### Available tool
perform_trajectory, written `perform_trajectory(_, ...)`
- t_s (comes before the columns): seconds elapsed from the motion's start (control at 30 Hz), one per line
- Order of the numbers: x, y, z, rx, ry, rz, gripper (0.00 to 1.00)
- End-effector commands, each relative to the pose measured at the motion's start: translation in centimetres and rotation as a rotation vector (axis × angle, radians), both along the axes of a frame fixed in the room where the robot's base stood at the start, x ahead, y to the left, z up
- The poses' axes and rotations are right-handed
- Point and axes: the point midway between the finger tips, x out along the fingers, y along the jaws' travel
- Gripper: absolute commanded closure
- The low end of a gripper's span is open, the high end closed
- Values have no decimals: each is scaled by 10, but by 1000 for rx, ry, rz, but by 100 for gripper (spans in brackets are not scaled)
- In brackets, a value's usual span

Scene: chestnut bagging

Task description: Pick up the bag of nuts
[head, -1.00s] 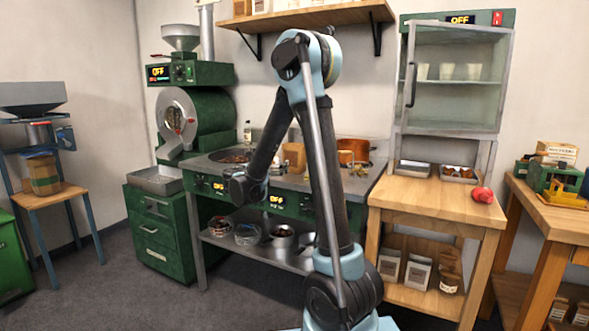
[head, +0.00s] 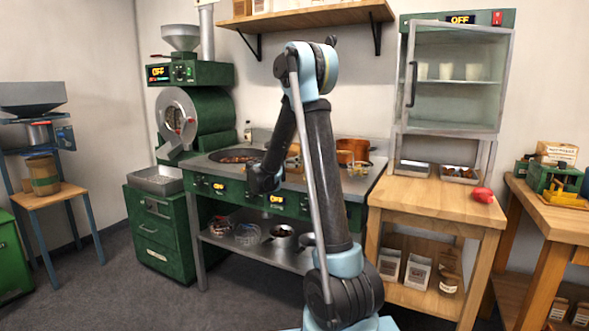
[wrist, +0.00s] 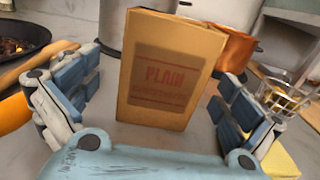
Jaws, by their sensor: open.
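The bag of nuts (wrist: 172,70) is a brown paper packet with a red "PLAIN" label and fainter print below it. It stands upright on the grey steel worktop in the wrist view. My gripper (wrist: 160,78) is open, with one blue-padded finger on each side of the bag. A gap shows between the bag and each finger. The bag's base is in view just beyond the palm. In the head view my gripper (head: 265,181) is a dark shape over the stove counter, and my arm hides much of the area behind it.
A copper pot (wrist: 236,50) stands behind the bag, with a steel pot (wrist: 113,22) behind left. A wooden handle (wrist: 40,66) and a pan (wrist: 20,42) lie left. A wooden table (head: 432,198) is right of the stove.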

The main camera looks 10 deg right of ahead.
Motion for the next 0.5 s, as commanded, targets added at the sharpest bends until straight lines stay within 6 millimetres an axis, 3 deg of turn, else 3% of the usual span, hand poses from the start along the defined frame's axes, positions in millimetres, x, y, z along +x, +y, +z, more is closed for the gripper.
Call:
perform_trajectory(0.23, 21, -25, -5, 0, 0, -4, 0)
perform_trajectory(0.5, 34, -34, -4, 0, 0, -2, 0)
